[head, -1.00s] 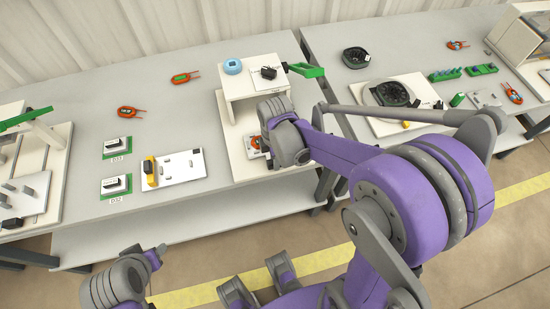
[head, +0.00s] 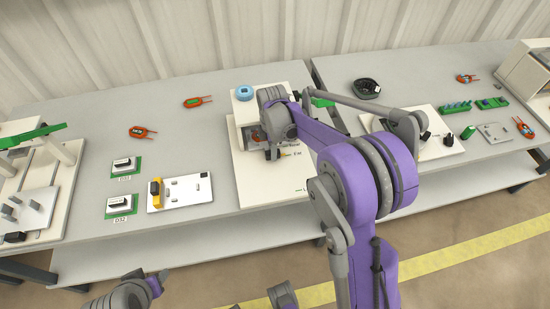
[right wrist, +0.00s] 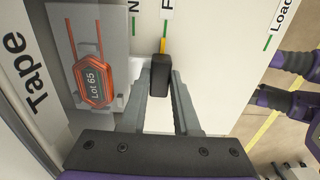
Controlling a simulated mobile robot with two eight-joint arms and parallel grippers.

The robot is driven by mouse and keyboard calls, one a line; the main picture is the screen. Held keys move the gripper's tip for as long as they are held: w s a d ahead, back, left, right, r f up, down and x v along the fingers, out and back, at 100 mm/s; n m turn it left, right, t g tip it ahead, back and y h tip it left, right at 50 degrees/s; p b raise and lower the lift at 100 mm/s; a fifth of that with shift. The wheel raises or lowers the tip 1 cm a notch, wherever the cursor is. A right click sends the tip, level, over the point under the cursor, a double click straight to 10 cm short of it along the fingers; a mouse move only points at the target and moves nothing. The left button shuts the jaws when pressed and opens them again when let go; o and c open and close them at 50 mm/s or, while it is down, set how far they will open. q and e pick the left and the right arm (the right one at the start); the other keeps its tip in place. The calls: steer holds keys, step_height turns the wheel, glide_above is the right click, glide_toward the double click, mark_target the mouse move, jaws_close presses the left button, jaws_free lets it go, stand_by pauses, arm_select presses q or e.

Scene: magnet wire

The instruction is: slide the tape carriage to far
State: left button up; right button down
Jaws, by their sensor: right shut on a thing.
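The tape carriage (right wrist: 98,62) is a grey plate bearing an orange coil marked "Lot 65" (right wrist: 95,84). Its black handle (right wrist: 160,74) stands between the fingers of my right gripper (right wrist: 160,88), which are shut on it. A yellow pointer (right wrist: 163,46) beyond the handle lines up with, or lies very near, the green mark labelled "F". The marks "N" and "Load" lie to either side. In the head view my right gripper (head: 273,153) is at the white tape station (head: 262,190), and my arm hides much of the carriage. My left gripper's fingers do not show.
A blue roll (head: 244,91) sits on top of the station's raised shelf. A white board with a yellow part (head: 155,190) and two green-based blocks lie to the left. Orange coils (head: 143,132) lie farther back. The station's front part is clear.

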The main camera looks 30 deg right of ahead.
steer(key=c, duration=0.6)
jaws_free()
steer(key=shift+s, duration=0.1)
steer(key=shift+c, duration=0.2)
step_height(320, 180, up, 11)
steer(key=p, duration=0.1)
steer(key=s+a+r+m+t+p, duration=0.2)
steer(key=s+m, duration=0.5)
steer(key=s, duration=0.4)
steer(key=s+a+r+m+t+p, duration=0.1)
steer(key=s+a+m+t+p, duration=0.2)
steer(key=s+m, duration=0.5)
steer(key=s+a+p, duration=0.1)
steer(key=s, duration=0.3)
steer(key=shift+a+r, duration=0.3)
steer(key=shift+r, duration=0.1)
